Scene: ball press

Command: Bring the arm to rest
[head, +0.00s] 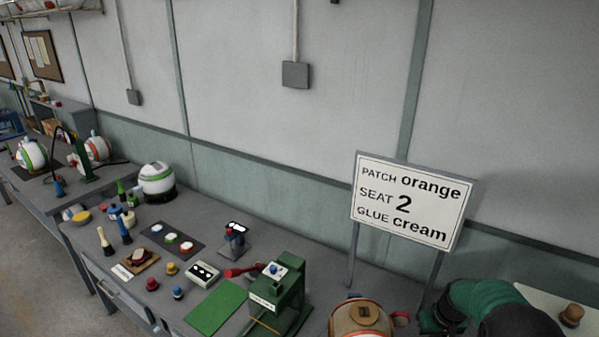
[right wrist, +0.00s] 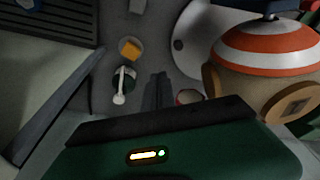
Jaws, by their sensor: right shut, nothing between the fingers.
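My right gripper (right wrist: 157,92) shows in the right wrist view as two dark fingers lying together, shut and empty. It hangs over a grey surface, between a small dark pot with a white-handled tool (right wrist: 120,88) and an orange-and-white ball (right wrist: 265,42). It touches neither as far as I can see. In the head view my right arm (head: 490,306) is a green and black shape in the lower right corner; its gripper is hidden there. My left arm and gripper are not in view.
A green press (head: 285,290), a green mat (head: 216,306) and an orange-brown ball (head: 360,318) stand left of my arm. Pots, tools and a patch tray (head: 172,240) fill the bench further left.

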